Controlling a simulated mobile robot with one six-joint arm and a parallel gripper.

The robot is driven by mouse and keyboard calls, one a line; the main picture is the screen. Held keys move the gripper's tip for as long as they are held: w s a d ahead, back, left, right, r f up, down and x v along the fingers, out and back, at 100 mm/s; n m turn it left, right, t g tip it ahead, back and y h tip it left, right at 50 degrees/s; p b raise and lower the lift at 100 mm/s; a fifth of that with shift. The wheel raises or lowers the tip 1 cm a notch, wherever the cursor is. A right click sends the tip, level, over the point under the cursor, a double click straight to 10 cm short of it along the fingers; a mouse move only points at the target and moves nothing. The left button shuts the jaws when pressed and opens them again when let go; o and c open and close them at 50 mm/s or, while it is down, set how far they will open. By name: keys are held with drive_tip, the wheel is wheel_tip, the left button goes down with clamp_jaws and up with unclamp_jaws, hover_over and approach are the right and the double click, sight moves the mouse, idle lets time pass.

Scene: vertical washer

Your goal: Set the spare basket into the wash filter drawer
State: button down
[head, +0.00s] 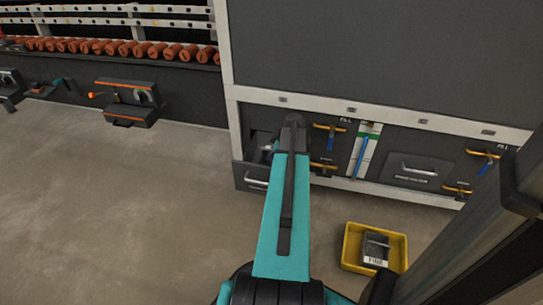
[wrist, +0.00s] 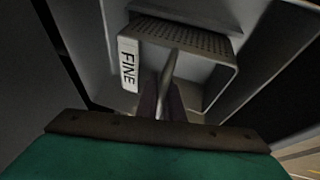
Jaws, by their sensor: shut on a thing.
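In the wrist view a grey basket (wrist: 222,68) with a perforated floor and a white FINE label (wrist: 129,66) is close in front of me. My gripper (wrist: 165,100) is shut on its thin handle bar. Grey walls of the open drawer (wrist: 92,40) surround the basket, which looks to be inside or at its mouth; I cannot tell whether it is seated. In the head view the drawer (head: 252,178) stands pulled out at the washer's lower left. My arm hides the gripper and basket there.
A yellow tray (head: 345,256) on the floor holds another dark labelled basket (head: 375,247). Right of the drawer are yellow-handled valves (head: 326,127), a blue-marked sight tube (head: 361,155) and a closed drawer (head: 418,170). The floor at left is clear.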

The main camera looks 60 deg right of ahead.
drive_tip(key=shift+f+b, duration=0.3)
drive_tip(key=shift+f, duration=0.3)
drive_tip(key=c, duration=1.8)
unclamp_jaws()
drive_tip(key=shift+r, duration=0.1)
drive_tip(key=p+v, duration=0.4)
drive_tip(key=v, duration=0.9)
drive_tip(key=shift+s+r, duration=0.15)
drive_tip(key=shift+r, duration=0.1)
drive_tip(key=shift+a, duration=0.1)
